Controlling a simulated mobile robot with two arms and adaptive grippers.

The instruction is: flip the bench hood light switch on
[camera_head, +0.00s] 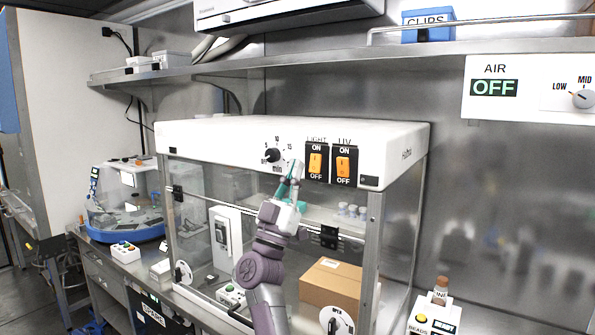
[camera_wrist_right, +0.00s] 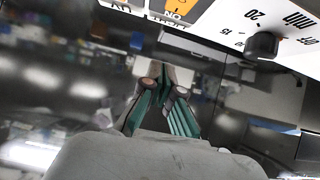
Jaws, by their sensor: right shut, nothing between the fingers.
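The bench hood (camera_head: 215,137) is a white-topped cabinet with clear panels. On its front, the light switch (camera_head: 316,162) is an orange rocker on a black plate marked ON above and OFF below. I cannot tell which way it is tipped. My right gripper (camera_head: 296,169) is shut and empty, with teal fingers, just left of and slightly below this switch; contact is not clear. In the right wrist view, the shut fingertips (camera_wrist_right: 161,78) point toward the hood front, and part of the light switch plate (camera_wrist_right: 174,15) shows at the top. My left gripper is not in view.
A similar UV switch (camera_head: 343,165) sits right of the light switch. A black timer knob (camera_head: 271,156) sits to its left, also in the right wrist view (camera_wrist_right: 262,45). A cardboard box (camera_head: 330,284) stands inside the hood. A metal shelf (camera_head: 300,60) runs above.

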